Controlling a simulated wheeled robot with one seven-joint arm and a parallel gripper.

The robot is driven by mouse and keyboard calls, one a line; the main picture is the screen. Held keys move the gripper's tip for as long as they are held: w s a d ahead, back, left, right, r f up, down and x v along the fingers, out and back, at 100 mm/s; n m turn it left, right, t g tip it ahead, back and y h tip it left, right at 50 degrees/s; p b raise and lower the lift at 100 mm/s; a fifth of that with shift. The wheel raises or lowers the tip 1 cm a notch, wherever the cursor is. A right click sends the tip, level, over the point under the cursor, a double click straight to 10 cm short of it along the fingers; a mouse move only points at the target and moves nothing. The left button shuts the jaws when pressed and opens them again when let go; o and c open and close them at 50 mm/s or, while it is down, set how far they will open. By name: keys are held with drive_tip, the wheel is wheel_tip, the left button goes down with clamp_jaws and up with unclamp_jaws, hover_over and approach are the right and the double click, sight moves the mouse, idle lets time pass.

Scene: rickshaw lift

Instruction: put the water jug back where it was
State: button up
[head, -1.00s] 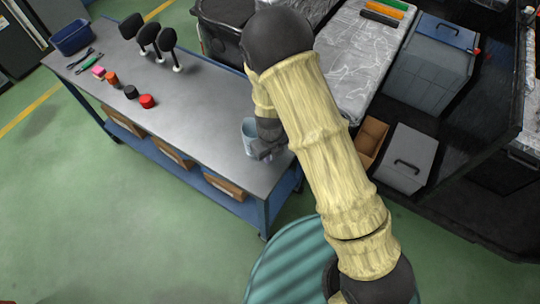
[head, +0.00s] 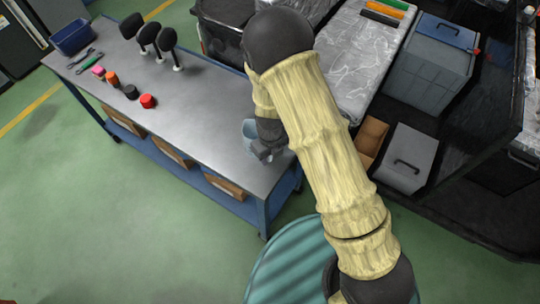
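The water jug (head: 249,131) is a light blue-grey vessel at the right end of the grey workbench (head: 205,120). Only its left part shows, as my gripper and arm cover the rest. My gripper (head: 264,155) is dark and points down at the jug's near side, close to the bench's front right corner. Its fingers are small and partly hidden, so I cannot tell if they are open or closed on the jug. I also cannot tell whether the jug's base touches the bench top.
On the bench stand several coloured caps, including a red one (head: 148,101), several black paddle-like items (head: 167,39), tools and a blue bin (head: 72,37). A teal ribbed drum (head: 290,265) stands below. Grey boxes (head: 408,158) are at right. The middle of the bench is clear.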

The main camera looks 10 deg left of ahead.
wheel_tip(320, 180, up, 12)
drive_tip(key=shift+s+f, duration=0.1)
drive_tip(key=shift+f, duration=0.1)
idle(0.8)
drive_tip(key=s+d+r+n+t, duration=0.1)
drive_tip(key=s+d+r+n, duration=0.1)
drive_tip(key=d+r+n, duration=0.2)
drive_tip(key=s+d+r+n, duration=0.2)
drive_tip(key=d+r+n, duration=0.2)
drive_tip(key=d+n, duration=0.7)
drive_tip(key=s+d+r+n+t, duration=0.1)
drive_tip(key=d+r+n, duration=0.3)
drive_tip(key=d+n, duration=0.4)
drive_tip(key=s+n, duration=0.1)
drive_tip(key=n, duration=0.3)
drive_tip(key=shift+s+r+t, duration=0.25)
drive_tip(key=shift+s+t, duration=0.05)
drive_tip(key=shift+w, duration=0.15)
